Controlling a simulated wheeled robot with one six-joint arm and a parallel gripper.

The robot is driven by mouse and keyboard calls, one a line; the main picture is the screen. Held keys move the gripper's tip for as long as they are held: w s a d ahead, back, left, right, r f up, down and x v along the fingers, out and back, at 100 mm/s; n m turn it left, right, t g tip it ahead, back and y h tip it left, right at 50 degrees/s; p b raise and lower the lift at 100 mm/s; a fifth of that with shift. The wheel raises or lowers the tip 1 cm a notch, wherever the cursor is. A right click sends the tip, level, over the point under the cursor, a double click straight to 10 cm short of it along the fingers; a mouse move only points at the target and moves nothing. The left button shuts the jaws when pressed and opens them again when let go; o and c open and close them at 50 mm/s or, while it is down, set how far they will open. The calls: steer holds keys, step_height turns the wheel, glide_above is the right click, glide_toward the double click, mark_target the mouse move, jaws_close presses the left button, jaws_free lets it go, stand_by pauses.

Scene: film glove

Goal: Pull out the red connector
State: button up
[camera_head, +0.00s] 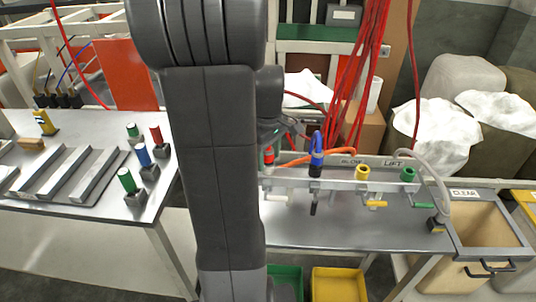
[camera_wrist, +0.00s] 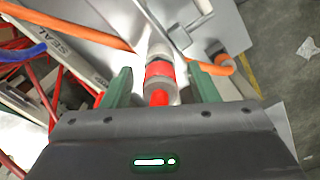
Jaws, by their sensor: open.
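The red connector (camera_wrist: 159,70) is a red-banded plug on a pale metal fitting at the centre of the wrist view. My gripper (camera_wrist: 160,76) is open, with one green finger on each side of the connector and visible gaps between. A smaller red part (camera_wrist: 159,98) shows just below it, nearer the gripper body. In the head view the red connector (camera_head: 268,155) stands at the left end of the rail, beside my arm. My arm hides much of the area around it, and my fingers cannot be made out there.
The rail also carries a blue connector (camera_head: 316,158), a yellow one (camera_head: 362,173) and a green one (camera_head: 408,175). An orange hose (camera_wrist: 70,24) crosses the upper left of the wrist view. Red hoses (camera_head: 366,70) hang above the rail.

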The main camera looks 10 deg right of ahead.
mark_target(268, 149)
steer(key=shift+c, duration=0.2)
steer(key=c, duration=1)
steer(key=shift+r+p, duration=0.45)
steer(key=shift+r, duration=0.05)
steer(key=shift+r+p, duration=1.9)
steer(key=shift+r, duration=0.25)
steer(key=shift+r+p, duration=1.3)
steer(key=shift+r, duration=0.2)
